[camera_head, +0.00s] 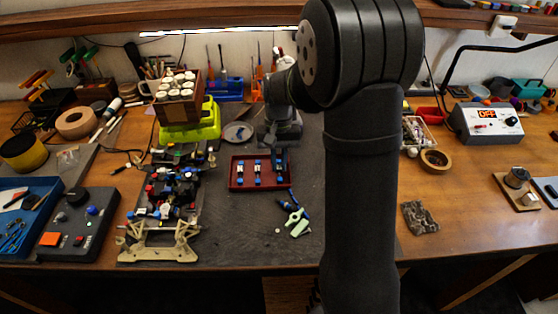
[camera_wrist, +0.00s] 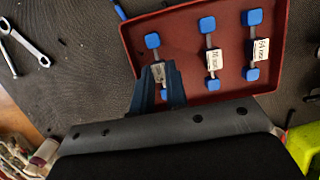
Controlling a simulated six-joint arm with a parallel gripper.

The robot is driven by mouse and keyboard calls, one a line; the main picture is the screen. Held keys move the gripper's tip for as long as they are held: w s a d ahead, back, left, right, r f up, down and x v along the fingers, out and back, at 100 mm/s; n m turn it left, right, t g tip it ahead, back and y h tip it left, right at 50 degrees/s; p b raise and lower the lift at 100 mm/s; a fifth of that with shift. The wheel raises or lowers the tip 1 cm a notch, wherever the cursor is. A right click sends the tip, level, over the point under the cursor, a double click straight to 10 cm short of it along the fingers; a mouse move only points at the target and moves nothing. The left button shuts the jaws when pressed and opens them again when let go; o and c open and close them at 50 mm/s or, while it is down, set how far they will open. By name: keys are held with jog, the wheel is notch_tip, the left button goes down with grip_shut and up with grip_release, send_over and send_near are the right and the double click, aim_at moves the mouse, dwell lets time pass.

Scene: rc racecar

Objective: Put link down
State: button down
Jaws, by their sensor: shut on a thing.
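A small link (camera_wrist: 152,41) with blue ends and a pale label is between the dark blue fingers of my gripper (camera_wrist: 160,82), which is shut on it. The fingers hide part of its shaft. The link is over or in the red tray (camera_wrist: 188,10), at the tray's left side in the wrist view; I cannot tell whether it touches the floor. Two similar links, a middle one (camera_wrist: 210,60) and a right one (camera_wrist: 253,45), lie beside it in the tray. In the head view my gripper (camera_head: 279,160) is at the right end of the red tray (camera_head: 234,186).
The racecar chassis (camera_head: 165,205) stands left of the tray on the dark mat (camera_head: 240,240). A pale green tool (camera_head: 297,222) lies in front of the tray. A yellow-green stand (camera_head: 208,128) with a box of jars is behind. The mat's front middle is clear.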

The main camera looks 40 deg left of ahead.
aim_at(279, 169)
jog(key=shift+f, duration=0.1)
jog(key=c, duration=1.7)
grip_release()
jog(key=v, duration=1.2)
jog(key=x, duration=1.2)
jog(key=shift+d+f, duration=0.1)
jog(key=shift+f, duration=0.1)
notch_tip(279, 169, up, 3)
jog(key=shift+r, duration=0.8)
